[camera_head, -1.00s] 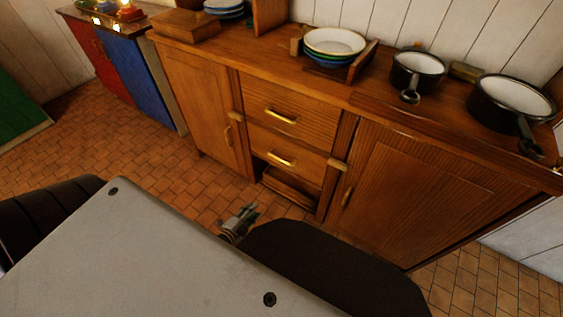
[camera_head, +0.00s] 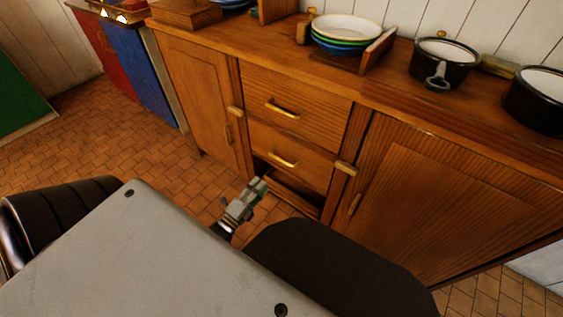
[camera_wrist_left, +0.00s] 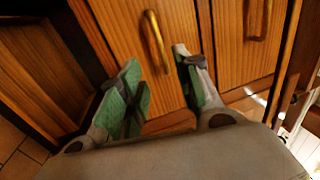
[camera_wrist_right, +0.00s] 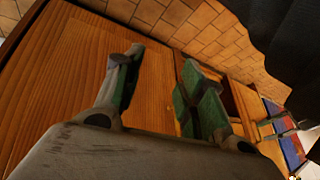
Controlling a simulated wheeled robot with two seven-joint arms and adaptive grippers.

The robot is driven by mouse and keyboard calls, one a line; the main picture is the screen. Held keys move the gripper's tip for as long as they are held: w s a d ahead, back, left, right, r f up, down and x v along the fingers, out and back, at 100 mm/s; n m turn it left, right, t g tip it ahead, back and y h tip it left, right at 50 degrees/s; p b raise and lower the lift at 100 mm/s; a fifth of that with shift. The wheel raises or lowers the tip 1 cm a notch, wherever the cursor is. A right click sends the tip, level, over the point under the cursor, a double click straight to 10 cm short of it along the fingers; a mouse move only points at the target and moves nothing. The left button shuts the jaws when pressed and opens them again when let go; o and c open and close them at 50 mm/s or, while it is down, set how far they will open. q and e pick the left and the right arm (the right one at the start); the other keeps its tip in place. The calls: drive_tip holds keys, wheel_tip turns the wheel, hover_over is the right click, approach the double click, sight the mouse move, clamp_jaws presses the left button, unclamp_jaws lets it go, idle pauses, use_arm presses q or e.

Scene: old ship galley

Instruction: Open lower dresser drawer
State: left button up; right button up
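The wooden dresser (camera_head: 215,90) has two drawers with brass handles in its middle. The lower drawer (camera_head: 310,164) is shut, and its handle (camera_head: 283,160) shows in the head view. In the left wrist view the lower drawer's handle (camera_wrist_left: 156,40) lies beyond my fingertips, between them across the picture. My left gripper (camera_head: 258,189) is open and empty, low in front of the dresser and apart from the handle. Its green-padded fingers (camera_wrist_left: 158,80) are spread. My right gripper (camera_wrist_right: 162,72) is open and empty, facing a wooden panel; it is hidden in the head view.
The upper drawer (camera_head: 295,108) is shut. An open compartment (camera_head: 300,198) lies below the lower drawer. Cupboard doors flank the drawers, including the right door (camera_head: 440,200). Plates (camera_head: 347,32) and a pan (camera_head: 445,65) stand on top. Tiled floor (camera_head: 90,140) is clear at left.

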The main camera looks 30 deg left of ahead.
sight(280, 159)
use_arm(q)
drive_tip(key=shift+w, duration=0.15)
drive_tip(key=b+x, duration=0.4)
drive_tip(key=x, duration=0.9)
drive_tip(key=shift+d, duration=0.1)
drive_tip(key=shift+w+r, duration=0.1)
drive_tip(key=shift+w, duration=0.1)
use_arm(e)
wheel_tip(280, 159, down, 7)
drive_tip(key=a+t+y, duration=0.1)
drive_tip(key=shift+a+m, duration=0.15)
drive_tip(key=shift+m, duration=0.15)
drive_tip(key=shift+f, duration=0.1)
use_arm(q)
drive_tip(key=c, duration=0.7)
clamp_jaws()
use_arm(e)
drive_tip(key=shift+w+a, duration=0.1)
drive_tip(key=shift+w, duration=0.2)
drive_tip(key=shift+r, duration=0.2)
